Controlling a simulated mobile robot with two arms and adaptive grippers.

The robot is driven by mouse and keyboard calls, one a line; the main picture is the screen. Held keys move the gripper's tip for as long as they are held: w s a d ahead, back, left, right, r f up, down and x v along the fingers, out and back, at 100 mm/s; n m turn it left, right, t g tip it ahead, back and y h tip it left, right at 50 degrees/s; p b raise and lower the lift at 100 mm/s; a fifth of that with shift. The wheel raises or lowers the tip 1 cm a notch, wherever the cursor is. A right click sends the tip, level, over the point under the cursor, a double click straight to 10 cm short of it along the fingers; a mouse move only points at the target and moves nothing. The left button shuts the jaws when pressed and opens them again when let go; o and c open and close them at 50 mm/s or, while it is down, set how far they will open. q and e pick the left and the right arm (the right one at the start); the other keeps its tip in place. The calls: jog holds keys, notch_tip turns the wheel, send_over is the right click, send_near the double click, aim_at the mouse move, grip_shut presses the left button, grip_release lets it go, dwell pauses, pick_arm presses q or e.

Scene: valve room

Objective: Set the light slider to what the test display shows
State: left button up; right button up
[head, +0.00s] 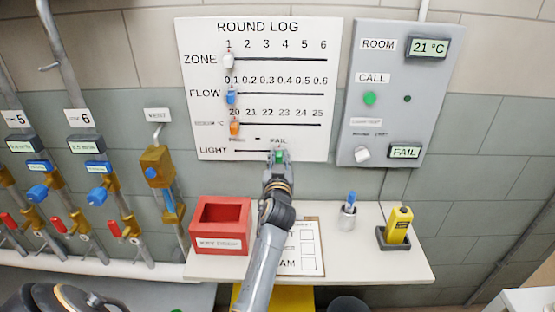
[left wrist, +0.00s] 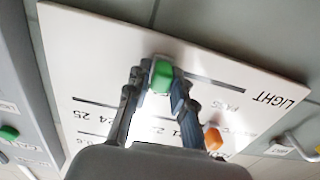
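The LIGHT slider is the bottom row of the white ROUND LOG board (head: 330,90); its marks read what looks like PASS, a dash and FAIL. Its green knob (head: 279,157) is at the right, under FAIL. The test display (head: 404,152) on the grey panel reads FAIL. My left gripper (head: 278,160) is at the knob. In the left wrist view the fingers (left wrist: 158,82) close around the green knob (left wrist: 161,75), one on each side, seemingly touching it. My right gripper is not in view.
Zone, flow and temperature knobs (head: 234,128) sit at the left of their slots. Below, a shelf (head: 375,270) holds a red box (head: 220,242), a clipboard (head: 309,232), a cup with a blue pen (head: 347,216) and a yellow device (head: 398,226). Valved pipes (head: 120,215) stand left.

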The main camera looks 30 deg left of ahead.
aim_at(282, 122)
pick_arm(q)
jog(key=o, duration=0.3)
jog(key=shift+w+d, duration=0.15)
jog(key=shift+w+f, duration=0.1)
notch_tip(282, 122, up, 10)
jog(key=shift+d+r, duration=0.1)
jog(key=shift+f, duration=0.2)
dwell(0.4)
